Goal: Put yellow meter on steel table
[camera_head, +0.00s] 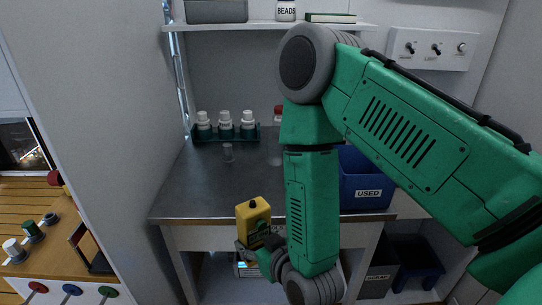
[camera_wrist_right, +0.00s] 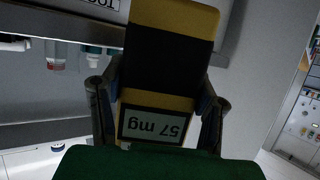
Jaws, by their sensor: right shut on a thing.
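The yellow meter (camera_head: 253,213) is in front of the steel table's front edge in the head view. My right gripper (camera_head: 266,250) is shut on it. In the right wrist view the meter (camera_wrist_right: 170,60) stands between the two fingers (camera_wrist_right: 157,95), with a dark band and a display that reads "57 mg" upside down. The steel table (camera_head: 180,192) has a bare grey top behind the meter. Part of the table is hidden by my right arm. My left gripper is not in view.
A rack (camera_head: 224,134) with several white-capped bottles stands at the table's back. A blue bin (camera_head: 366,190) marked "USED" stands at the right. The table's front left is clear. A shelf (camera_head: 265,27) hangs above.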

